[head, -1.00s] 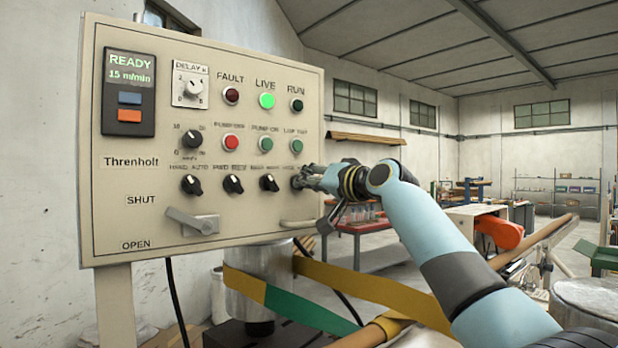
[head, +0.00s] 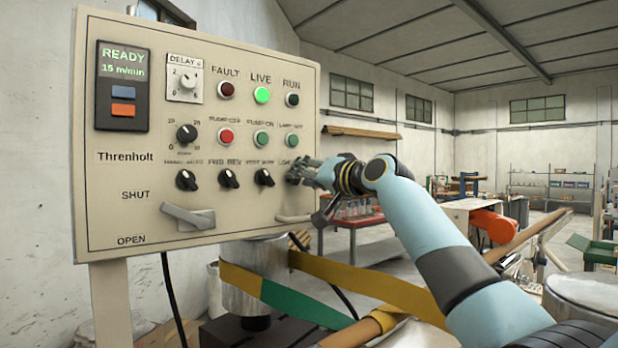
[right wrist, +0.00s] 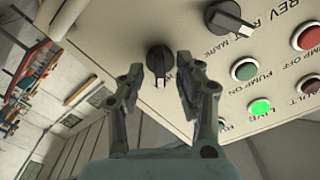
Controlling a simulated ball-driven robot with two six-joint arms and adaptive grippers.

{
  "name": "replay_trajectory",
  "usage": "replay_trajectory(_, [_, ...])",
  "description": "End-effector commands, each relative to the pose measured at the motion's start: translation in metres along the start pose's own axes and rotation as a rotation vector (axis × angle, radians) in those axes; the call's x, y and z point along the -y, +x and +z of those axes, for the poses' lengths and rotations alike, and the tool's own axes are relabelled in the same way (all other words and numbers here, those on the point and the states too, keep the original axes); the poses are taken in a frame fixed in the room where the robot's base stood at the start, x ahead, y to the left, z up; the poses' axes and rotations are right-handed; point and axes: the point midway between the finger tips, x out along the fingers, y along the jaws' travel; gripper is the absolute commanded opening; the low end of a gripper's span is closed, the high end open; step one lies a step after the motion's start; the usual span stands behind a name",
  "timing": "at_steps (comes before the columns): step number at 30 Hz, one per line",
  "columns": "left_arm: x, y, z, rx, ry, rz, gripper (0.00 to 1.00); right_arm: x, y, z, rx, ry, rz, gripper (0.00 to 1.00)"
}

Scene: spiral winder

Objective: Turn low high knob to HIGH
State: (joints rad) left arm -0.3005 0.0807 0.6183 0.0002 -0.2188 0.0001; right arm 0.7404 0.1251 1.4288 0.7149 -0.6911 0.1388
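The low high knob (head: 292,172) is the rightmost black knob in the bottom row of the beige control panel (head: 120,215). Its label starts with "LOW" and the rest is covered by my right gripper (head: 304,171). In the right wrist view the knob (right wrist: 159,58) is black with a pointer bar. The two fingertips of my right gripper (right wrist: 172,78) stand on either side of the pointer, with a gap visible on one side. The fingers look open around it. Whether they touch the knob is unclear. My left gripper is not in view.
Other black knobs (head: 264,178) sit to the left in the same row. Push buttons (head: 261,139) and lamps (head: 262,95) are above. A lever (head: 188,216) is at lower left and a handle (head: 295,219) just below the gripper. A yellow-green band (head: 300,305) runs below the panel.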

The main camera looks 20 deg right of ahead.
Motion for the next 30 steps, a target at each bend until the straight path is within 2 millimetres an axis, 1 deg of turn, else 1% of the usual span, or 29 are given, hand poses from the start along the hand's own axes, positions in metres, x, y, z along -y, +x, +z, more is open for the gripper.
replay_trajectory(2, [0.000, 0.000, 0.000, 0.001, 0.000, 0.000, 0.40, -0.001, -0.005, 0.000, 0.000, -0.002, 0.001, 0.35])
replay_trajectory(5, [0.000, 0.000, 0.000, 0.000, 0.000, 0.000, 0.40, -0.001, -0.018, 0.000, -0.001, -0.002, 0.001, 0.35])
replay_trajectory(8, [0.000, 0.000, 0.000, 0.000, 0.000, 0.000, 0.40, -0.002, -0.039, 0.001, 0.000, -0.005, 0.002, 0.35])
replay_trajectory(12, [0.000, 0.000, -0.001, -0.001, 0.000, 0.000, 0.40, -0.002, -0.072, 0.001, 0.001, -0.004, 0.003, 0.35])
replay_trajectory(15, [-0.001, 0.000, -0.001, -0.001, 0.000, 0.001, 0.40, -0.001, -0.092, 0.001, 0.001, -0.005, 0.001, 0.35])
replay_trajectory(18, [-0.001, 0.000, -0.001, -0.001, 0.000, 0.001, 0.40, -0.002, -0.107, 0.000, 0.000, -0.003, 0.003, 0.35])
replay_trajectory(23, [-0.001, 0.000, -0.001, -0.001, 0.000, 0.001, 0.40, -0.001, -0.118, 0.001, 0.001, -0.001, 0.002, 0.35])
replay_trajectory(30, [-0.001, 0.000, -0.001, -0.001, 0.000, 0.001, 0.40, -0.001, -0.119, 0.001, 0.001, 0.000, 0.001, 0.35])
